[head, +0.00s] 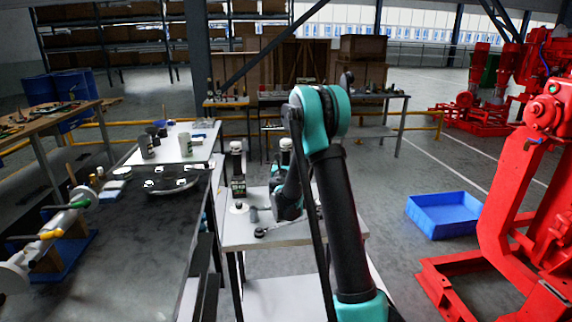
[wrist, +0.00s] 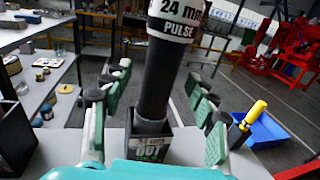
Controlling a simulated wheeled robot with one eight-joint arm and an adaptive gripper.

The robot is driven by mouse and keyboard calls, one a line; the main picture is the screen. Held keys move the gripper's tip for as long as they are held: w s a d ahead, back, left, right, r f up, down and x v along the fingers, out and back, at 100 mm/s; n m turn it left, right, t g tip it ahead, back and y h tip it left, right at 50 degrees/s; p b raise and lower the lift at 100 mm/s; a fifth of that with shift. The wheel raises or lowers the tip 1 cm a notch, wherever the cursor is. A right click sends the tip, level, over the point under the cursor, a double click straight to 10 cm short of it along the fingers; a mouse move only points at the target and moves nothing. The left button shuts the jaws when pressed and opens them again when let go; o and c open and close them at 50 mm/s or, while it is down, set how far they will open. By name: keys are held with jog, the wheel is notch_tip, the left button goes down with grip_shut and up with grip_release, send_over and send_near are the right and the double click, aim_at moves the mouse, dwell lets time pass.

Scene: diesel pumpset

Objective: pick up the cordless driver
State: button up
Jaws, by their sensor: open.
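A driver with a dark upright grip (wrist: 157,85), a white band reading "24" and "PULSE", and a dark base marked "OUT" (wrist: 150,146) stands upright in the wrist view. My gripper (wrist: 158,95) is open, with one green-padded finger on each side of the grip and a gap on both sides. The head view shows the driver's white top (head: 287,144) above my gripper, which hides most of its body. A similar black-and-white upright tool (head: 238,172) stands to its left on the small light table (head: 300,233).
A dark box-like thing (wrist: 14,142) stands left of my gripper, and a yellow-and-black handle (wrist: 246,122) stands close on the right. A dark workbench (head: 130,245) is at left. A blue bin (head: 443,214) and red machinery (head: 520,190) are at right.

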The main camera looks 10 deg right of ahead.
jog(key=x, duration=0.2)
jog(key=shift+w+d, duration=0.1)
jog(key=shift+w, duration=0.15)
grip_shut()
